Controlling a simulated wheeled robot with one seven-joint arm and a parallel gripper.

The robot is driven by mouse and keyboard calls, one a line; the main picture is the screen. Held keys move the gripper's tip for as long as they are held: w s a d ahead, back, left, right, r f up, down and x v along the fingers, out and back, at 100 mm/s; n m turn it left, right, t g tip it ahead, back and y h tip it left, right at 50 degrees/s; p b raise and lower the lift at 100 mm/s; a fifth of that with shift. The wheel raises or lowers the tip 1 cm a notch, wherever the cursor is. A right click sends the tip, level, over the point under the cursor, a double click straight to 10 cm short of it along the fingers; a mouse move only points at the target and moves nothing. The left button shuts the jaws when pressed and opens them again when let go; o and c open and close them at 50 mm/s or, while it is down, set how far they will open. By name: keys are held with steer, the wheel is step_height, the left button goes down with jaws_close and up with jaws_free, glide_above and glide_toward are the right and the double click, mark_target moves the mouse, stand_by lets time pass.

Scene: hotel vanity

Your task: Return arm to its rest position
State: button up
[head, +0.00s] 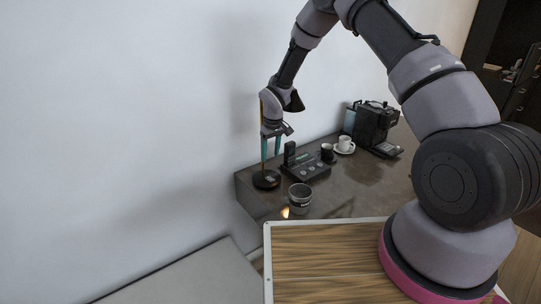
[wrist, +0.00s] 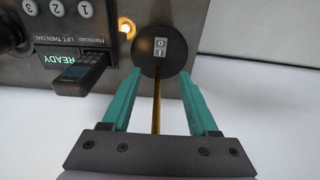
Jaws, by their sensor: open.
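My gripper (head: 271,158) has teal fingers and hangs pointing down over the left end of the dark counter, open and empty. It also shows in the wrist view (wrist: 160,75), its fingers apart. A lamp with a round black base (head: 266,180) and a thin brass stem stands just below and beside the fingers. In the wrist view the base (wrist: 160,52) shows a rocker switch, and the stem runs up the picture between the two fingers; I see no contact with them. The upper part of the lamp is hidden or out of view.
A black desk phone (head: 306,168) with a lit READY display sits right of the gripper. A grey cup (head: 300,198), a dark mug (head: 327,153), a white cup (head: 344,143) on a saucer and a coffee machine (head: 374,123) share the counter (head: 365,180). The wall is close behind.

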steer(key=s+d+r+m+t, duration=0.1)
steer(key=s+d+r+m, duration=0.3)
steer(key=r, duration=0.7)
steer(key=s+d+r+n+t, duration=0.1)
steer(key=d+r, duration=0.4)
steer(key=r, duration=0.6)
steer(key=s+d+r+m+t, duration=0.1)
steer(key=s+d+r+m, duration=0.3)
steer(key=r, duration=0.7)
steer(key=s+d+r+m+t, duration=0.1)
steer(key=s+d+r, duration=0.2)
steer(key=s, duration=0.4)
steer(key=s+d+r+m+t+y, duration=0.1)
steer(key=s+d+r, duration=0.1)
steer(key=s+r, duration=0.3)
steer(key=s+d+r+m+t, duration=0.1)
steer(key=s+d+r+m, duration=0.1)
steer(key=s, duration=0.9)
step_height(320, 180, up, 3)
steer(key=shift+s+d+f, duration=0.15)
steer(key=shift+d, duration=0.7)
